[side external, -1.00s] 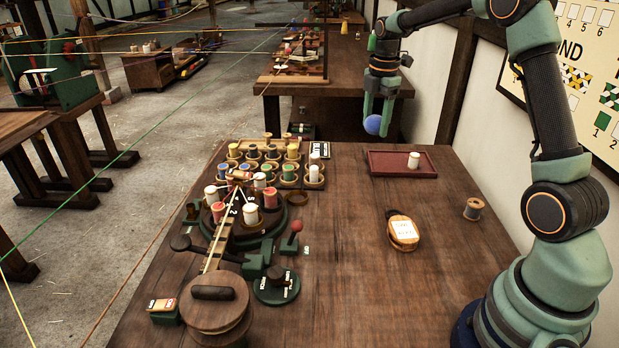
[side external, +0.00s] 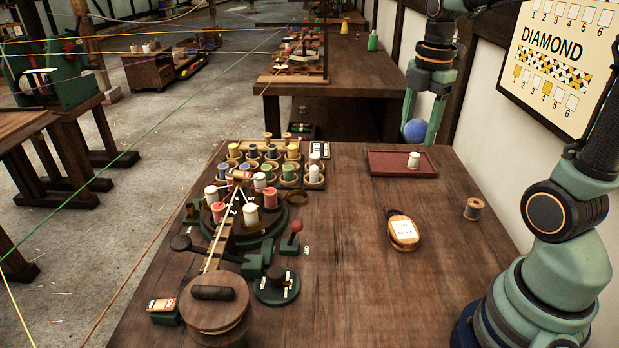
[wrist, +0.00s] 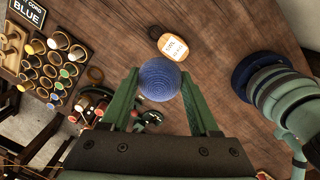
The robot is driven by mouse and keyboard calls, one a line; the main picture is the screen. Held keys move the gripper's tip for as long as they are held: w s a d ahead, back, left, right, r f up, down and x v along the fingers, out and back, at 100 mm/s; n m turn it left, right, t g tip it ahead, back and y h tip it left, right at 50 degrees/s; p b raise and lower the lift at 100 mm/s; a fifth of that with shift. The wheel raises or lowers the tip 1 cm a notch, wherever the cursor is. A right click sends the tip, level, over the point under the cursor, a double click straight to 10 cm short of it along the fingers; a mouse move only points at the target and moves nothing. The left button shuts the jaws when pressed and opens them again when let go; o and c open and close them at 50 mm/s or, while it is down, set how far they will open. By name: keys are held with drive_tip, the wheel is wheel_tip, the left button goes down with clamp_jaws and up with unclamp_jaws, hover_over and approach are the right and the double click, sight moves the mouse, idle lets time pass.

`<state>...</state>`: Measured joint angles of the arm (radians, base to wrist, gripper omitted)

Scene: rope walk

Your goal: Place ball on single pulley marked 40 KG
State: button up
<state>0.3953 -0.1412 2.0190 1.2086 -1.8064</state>
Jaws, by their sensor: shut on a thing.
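A blue ball (side external: 415,130) with fine ridges is held between the green fingers of my gripper (side external: 420,133). In the wrist view the ball (wrist: 158,79) sits between both fingertips (wrist: 160,88). My gripper is shut on it, high above the back right of the table, near the tray. A wooden pulley (side external: 402,231) with a white label lies on the table, nearer the side camera than the ball. The pulley (wrist: 174,42) also shows just beyond the ball in the wrist view. Its label is too small to read surely.
A red tray (side external: 385,171) with a white spool (side external: 413,160) lies below my gripper. A wooden spool (side external: 472,209) stands right of the pulley. A rack of coloured bobbins (side external: 262,172) and a round bobbin machine (side external: 243,214) fill the left. The table around the pulley is clear.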

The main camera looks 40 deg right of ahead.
sight(402, 222)
drive_tip(key=shift+s+a, duration=0.2)
drive_tip(key=shift+s, duration=0.2)
drive_tip(key=shift+s+f, duration=0.15)
drive_tip(key=shift+f, duration=0.1)
wheel_tip(402, 222, down, 20)
drive_tip(key=shift+r, duration=0.15)
drive_tip(key=o, duration=1.4)
drive_tip(key=shift+c, duration=0.2)
